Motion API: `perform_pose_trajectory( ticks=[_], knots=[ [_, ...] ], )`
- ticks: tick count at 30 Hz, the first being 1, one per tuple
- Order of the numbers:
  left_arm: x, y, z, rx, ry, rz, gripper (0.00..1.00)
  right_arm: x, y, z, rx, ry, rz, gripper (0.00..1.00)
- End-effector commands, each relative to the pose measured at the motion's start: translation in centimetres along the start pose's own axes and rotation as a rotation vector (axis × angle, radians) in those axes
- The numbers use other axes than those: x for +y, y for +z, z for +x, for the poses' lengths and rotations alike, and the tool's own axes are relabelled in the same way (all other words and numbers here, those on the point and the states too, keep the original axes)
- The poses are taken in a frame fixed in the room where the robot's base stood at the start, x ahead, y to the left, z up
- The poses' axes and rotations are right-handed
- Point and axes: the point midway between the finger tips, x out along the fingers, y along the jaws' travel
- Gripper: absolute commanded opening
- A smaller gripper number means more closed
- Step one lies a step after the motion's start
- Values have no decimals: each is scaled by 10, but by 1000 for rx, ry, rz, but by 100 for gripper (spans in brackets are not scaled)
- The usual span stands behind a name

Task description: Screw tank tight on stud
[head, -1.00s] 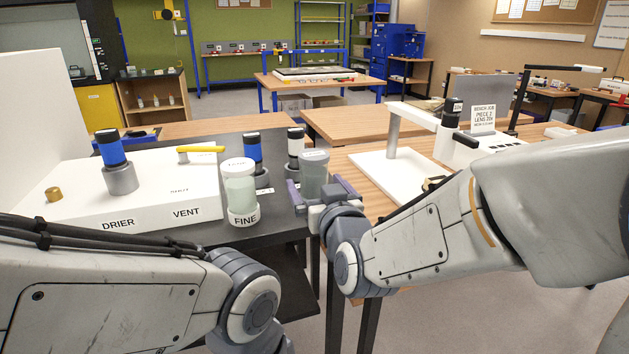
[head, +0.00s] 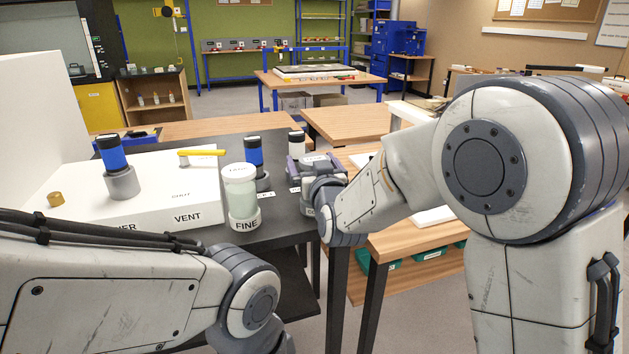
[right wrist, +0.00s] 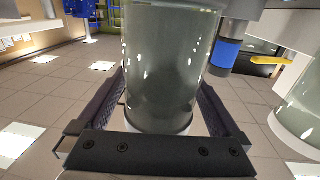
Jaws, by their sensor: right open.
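My right gripper (head: 312,172) is at the black bench's right edge, around a greenish glass tank (right wrist: 165,65). In the right wrist view its open fingers lie on either side of the tank's lower part, near its pale base. In the head view the gripper and wrist hide most of this tank. A second pale-green glass tank (head: 240,190), on a white base marked FINE, stands upright to the left, apart from the gripper. I cannot make out a stud; any thread under the held-in tank is hidden. My left arm shows, but its gripper does not.
Another blue-banded cylinder (head: 254,150) stands behind the FINE tank. A wooden table lies right.

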Motion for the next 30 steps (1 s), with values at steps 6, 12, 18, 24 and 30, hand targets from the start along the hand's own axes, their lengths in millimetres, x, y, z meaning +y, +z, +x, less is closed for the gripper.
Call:
perform_pose_trajectory(
  ticks=[6, 12, 18, 24, 30],
  knots=[
    [0, 0, 0, 0, 0, 0, 50, 0, 0, 0, 0, 0, 0, 92],
    [0, 0, 0, 0, 0, 0, 50, 0, 0, 0, 0, -1, 0, 16],
    [0, 0, 0, 0, 0, 0, 50, 0, -1, 0, 3, -1, 0, 4],
    [0, 0, 0, 0, 0, 0, 50, 0, -8, 0, 5, 0, 0, 4],
    [0, 0, 0, 0, 0, 0, 50, 0, -34, 0, 9, 0, 2, 4]
  ],
)
